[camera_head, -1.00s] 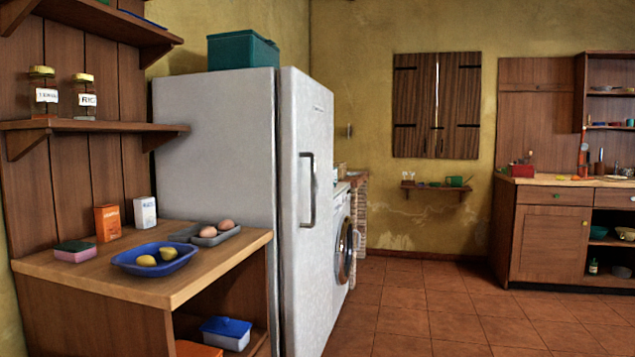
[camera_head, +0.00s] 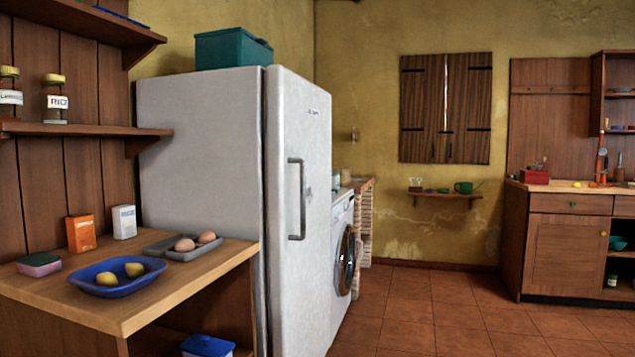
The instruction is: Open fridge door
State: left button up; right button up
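A white fridge (camera_head: 200,160) stands left of the middle in the head view, beyond a wooden counter. Its door (camera_head: 300,210) faces right and is shut against the body, with a thin dark seam between them. A grey vertical bar handle (camera_head: 299,199) is on the door, on the side near the seam. The fridge's lower part is partly hidden by the counter and the picture's bottom edge. Neither of my grippers shows in the head view.
A wooden counter (camera_head: 120,300) at the left holds a blue bowl (camera_head: 118,288) and a grey tray (camera_head: 165,247) with eggs. A washing machine (camera_head: 342,260) stands beyond the fridge. Tiled floor (camera_head: 420,315) is clear to the right. A teal box (camera_head: 233,49) sits on the fridge.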

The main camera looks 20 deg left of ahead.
aim_at(298, 112)
jog(key=i, duration=1.65)
jog(key=u, duration=1.85)
